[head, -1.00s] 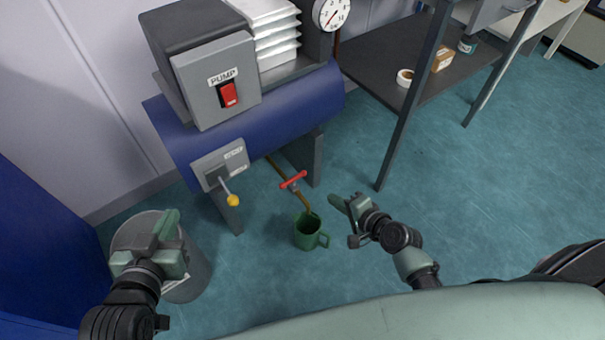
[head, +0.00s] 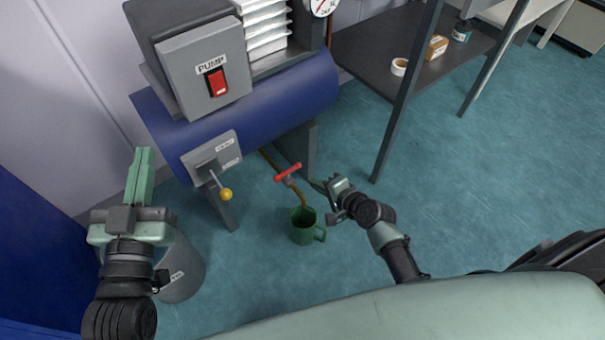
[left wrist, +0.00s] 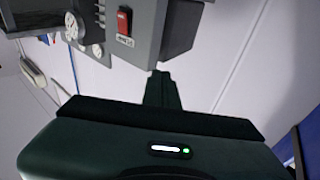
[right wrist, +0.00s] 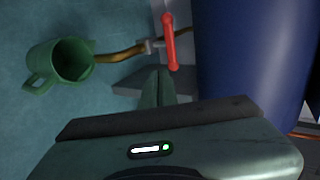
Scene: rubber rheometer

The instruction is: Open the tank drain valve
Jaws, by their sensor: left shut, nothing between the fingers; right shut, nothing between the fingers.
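The drain valve has a red bar handle (head: 287,172) on a brass pipe (head: 300,197) below the blue tank (head: 250,100). The red handle (right wrist: 170,42) also shows in the right wrist view, just beyond my fingertips. A green mug (head: 304,228) stands on the floor under the pipe's end; it also shows in the right wrist view (right wrist: 68,62). My right gripper (head: 322,186) is shut and empty, to the right of the handle and apart from it. My left gripper (head: 143,155) is shut and empty, raised left of the tank, pointing up.
A lever with a yellow knob (head: 225,194) sticks out from a grey plate on the tank. The pump box with a red switch (head: 216,82) sits on top. A grey bin (head: 185,270) is below my left gripper. A dark shelf table (head: 375,60) stands right. Floor between is clear.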

